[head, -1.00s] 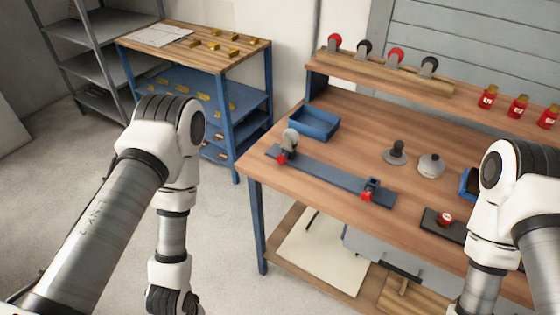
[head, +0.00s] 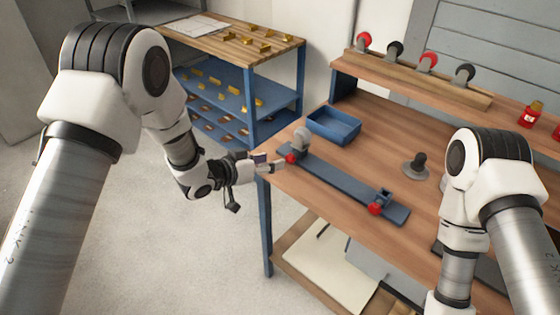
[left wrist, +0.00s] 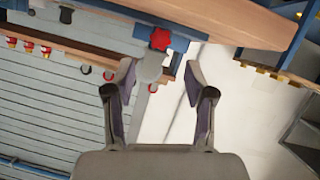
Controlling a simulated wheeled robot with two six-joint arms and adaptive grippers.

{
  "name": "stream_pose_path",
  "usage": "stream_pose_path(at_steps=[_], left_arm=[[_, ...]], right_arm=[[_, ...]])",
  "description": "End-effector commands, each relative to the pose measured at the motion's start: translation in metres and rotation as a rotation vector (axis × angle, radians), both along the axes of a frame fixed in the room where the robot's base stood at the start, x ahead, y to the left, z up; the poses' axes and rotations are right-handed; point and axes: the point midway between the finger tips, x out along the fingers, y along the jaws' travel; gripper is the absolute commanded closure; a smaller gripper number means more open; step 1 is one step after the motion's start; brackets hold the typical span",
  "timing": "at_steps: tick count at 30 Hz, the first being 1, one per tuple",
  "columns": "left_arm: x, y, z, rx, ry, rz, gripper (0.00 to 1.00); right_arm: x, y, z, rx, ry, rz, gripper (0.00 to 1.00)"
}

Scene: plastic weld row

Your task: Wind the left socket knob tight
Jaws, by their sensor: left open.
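The blue-grey bar (head: 340,184) lies on the wooden bench with a socket at each end. The left socket's red knob (head: 291,159) faces the bench's near left edge, and a grey rounded part (head: 302,138) stands at that socket. My left gripper (head: 277,166) is just left of this knob, open and empty. In the left wrist view the red star-shaped knob (left wrist: 160,39) shows beyond and between the open fingertips (left wrist: 160,78), apart from them. The right socket's red knob (head: 375,209) is at the bar's other end. My right gripper is out of view.
A blue tray (head: 334,127) sits behind the bar. A grey piece with a dark knob (head: 416,165) stands to its right. A raised shelf (head: 420,82) at the back carries red and black wheels. A blue-framed rack (head: 250,95) with yellow parts stands left of the bench.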

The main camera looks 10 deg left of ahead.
Motion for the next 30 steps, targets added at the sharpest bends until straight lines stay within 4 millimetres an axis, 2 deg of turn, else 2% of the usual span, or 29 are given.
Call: stream_pose_path(at_steps=[11,20,24,25,30], left_arm=[[0.043,-0.041,-0.025,0.001,0.005,0.001,0.45],[0.048,-0.044,-0.028,0.000,0.006,0.002,0.45],[0.047,-0.044,-0.028,0.000,0.006,0.002,0.95],[0.047,-0.044,-0.028,0.000,0.006,0.002,1.00],[0.047,-0.044,-0.028,0.002,0.005,0.003,1.00]], right_arm=[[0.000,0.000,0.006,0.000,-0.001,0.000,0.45],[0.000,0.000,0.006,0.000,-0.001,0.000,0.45],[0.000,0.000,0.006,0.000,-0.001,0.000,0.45],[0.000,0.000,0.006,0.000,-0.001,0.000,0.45],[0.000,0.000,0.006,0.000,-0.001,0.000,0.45]])
